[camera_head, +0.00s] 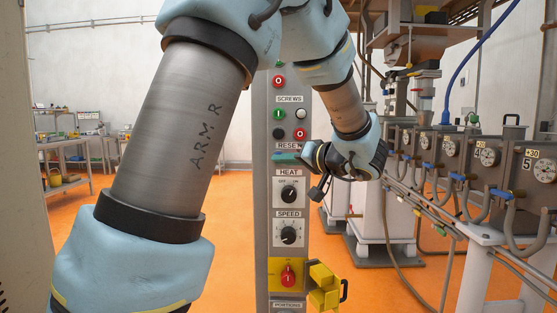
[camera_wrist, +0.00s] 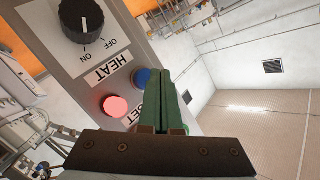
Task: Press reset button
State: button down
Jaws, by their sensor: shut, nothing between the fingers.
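The control panel (camera_head: 263,230) stands upright in the middle of the head view. Its RESET label (camera_head: 285,146) sits under the SCREWS buttons. In the wrist view the label (camera_wrist: 133,121) is partly hidden by my fingers. Beside it are a lit red button (camera_wrist: 115,106) and a blue button (camera_wrist: 145,78). My gripper (camera_head: 280,158) is shut and empty, its green fingers in front of the panel just below the RESET label. In the wrist view the fingers (camera_wrist: 163,72) overlap the blue button's edge; I cannot tell whether they touch it. The red button lies left of them.
The HEAT knob (camera_head: 289,193) and SPEED knob (camera_head: 288,235) are below my gripper. A red switch (camera_head: 288,276) with a yellow guard (camera_head: 324,285) is lower still. Machinery with gauges (camera_head: 488,156) stands at the right.

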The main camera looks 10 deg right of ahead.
jog(key=shift+w+f+b, duration=0.1)
jog(key=shift+w+b, duration=0.2)
jog(key=shift+b, duration=0.3)
jog(key=shift+w, duration=0.1)
jog(key=shift+w+d+b, duration=0.15)
jog(key=shift+w+b, duration=0.35)
dwell(0.8)
jog(key=shift+s, duration=0.15)
jog(key=shift+s+b, duration=0.75)
jog(key=s+b, duration=0.1)
jog(key=s, duration=0.1)
jog(key=s+a+b, duration=0.1)
jog(key=s+b, duration=0.1)
jog(key=s, duration=0.1)
jog(key=shift+a, duration=0.15)
